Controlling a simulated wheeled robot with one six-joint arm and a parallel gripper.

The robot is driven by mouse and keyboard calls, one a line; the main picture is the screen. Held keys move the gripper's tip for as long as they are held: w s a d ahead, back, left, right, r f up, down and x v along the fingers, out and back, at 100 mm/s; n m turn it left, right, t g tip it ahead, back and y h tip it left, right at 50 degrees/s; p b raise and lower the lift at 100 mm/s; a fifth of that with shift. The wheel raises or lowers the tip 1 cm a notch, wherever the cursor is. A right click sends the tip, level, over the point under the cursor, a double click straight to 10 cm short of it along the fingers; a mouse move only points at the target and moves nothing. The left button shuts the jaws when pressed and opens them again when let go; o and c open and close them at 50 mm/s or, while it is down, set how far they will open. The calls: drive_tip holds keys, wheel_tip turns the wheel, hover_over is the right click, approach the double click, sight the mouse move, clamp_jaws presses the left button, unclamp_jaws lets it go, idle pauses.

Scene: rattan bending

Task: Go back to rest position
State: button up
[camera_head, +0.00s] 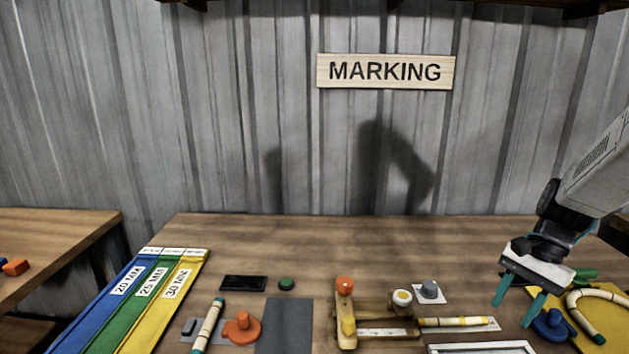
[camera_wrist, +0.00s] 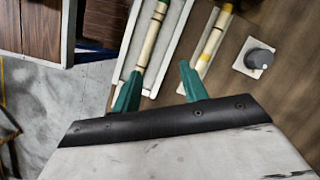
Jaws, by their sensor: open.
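My gripper (camera_head: 519,301) is at the right side of the head view, above the right part of the table, with its two teal fingers spread and nothing between them. In the wrist view, my gripper (camera_wrist: 158,85) shows its fingers apart. Beyond them lie a rattan piece in a white tray (camera_wrist: 126,58) and a yellow-marked rattan piece (camera_wrist: 213,36). In the head view, the yellow-marked rattan piece (camera_head: 455,322) lies beside a wooden jig (camera_head: 347,318).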

drive_tip(key=s+a+r+n+t+h, duration=0.1)
drive_tip(key=s+a+r+n+h, duration=0.1)
drive_tip(key=s+a+r+n, duration=0.3)
drive_tip(key=s+a+r+n+t+h, duration=0.1)
drive_tip(key=s+a+r+n, duration=0.4)
drive_tip(key=s+a, duration=0.5)
drive_tip(key=s+n+h, duration=0.1)
drive_tip(key=n, duration=0.1)
drive_tip(key=shift+a+r+n+t, duration=0.3)
drive_tip(key=shift+a+r+t, duration=0.05)
drive_tip(key=shift+a+t, duration=0.05)
